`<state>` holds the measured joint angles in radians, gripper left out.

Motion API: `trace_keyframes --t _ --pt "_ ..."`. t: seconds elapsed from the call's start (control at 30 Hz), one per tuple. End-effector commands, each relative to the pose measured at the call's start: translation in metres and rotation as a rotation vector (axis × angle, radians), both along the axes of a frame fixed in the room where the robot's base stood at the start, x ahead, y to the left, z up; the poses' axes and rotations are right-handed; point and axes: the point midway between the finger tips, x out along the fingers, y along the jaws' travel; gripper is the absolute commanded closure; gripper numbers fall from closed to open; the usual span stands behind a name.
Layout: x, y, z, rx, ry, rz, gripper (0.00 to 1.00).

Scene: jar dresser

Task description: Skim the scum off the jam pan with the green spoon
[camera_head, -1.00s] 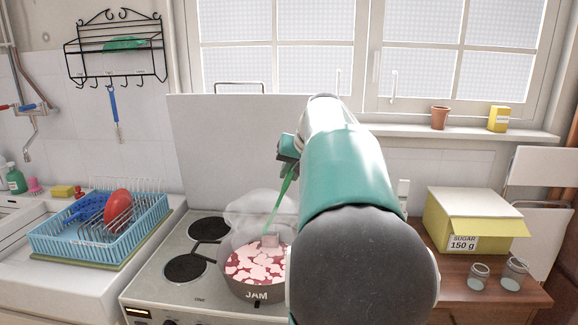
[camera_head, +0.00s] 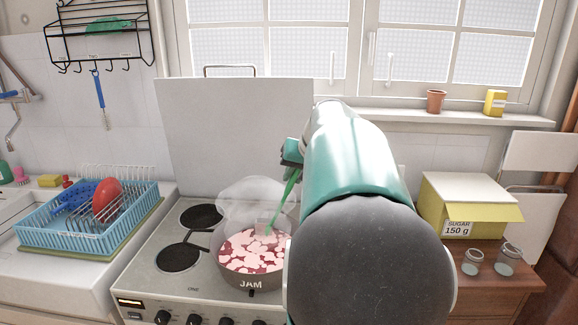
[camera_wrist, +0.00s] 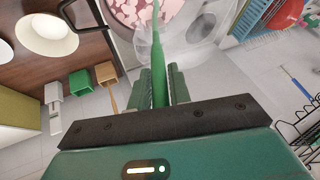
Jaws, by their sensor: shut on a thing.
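The jam pan (camera_head: 250,279) stands on the stove, lettered JAM, with pale pink patches of scum (camera_head: 245,246) over dark red jam and steam above it. My gripper (camera_head: 291,160) is above the pan and to its right in the head view, shut on the handle of the green spoon (camera_head: 283,203). The spoon slants down so its lower end is at the pan's far side; whether it touches the jam I cannot tell. In the wrist view the spoon (camera_wrist: 158,75) runs from between my gripper's fingers (camera_wrist: 160,88) toward the pan. My arm hides the pan's right side.
A blue dish rack (camera_head: 70,236) with a red thing stands at the left. A yellow sugar box (camera_head: 465,205) and two glass jars (camera_head: 508,260) are on the wooden dresser at the right. Bare burners (camera_head: 180,258) lie left of the pan. A blue brush (camera_head: 100,92) hangs on the wall.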

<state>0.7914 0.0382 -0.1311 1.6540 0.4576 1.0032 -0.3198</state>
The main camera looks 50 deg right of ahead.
Motion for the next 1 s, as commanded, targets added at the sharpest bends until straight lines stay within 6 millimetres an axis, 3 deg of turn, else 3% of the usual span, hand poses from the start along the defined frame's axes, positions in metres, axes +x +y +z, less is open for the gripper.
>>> trace_keyframes --t 0.1,1.0 --pt "-0.006 -0.001 -0.009 0.002 0.001 0.000 1.00" --pt "0.029 0.003 -0.084 0.002 0.002 0.002 1.00"
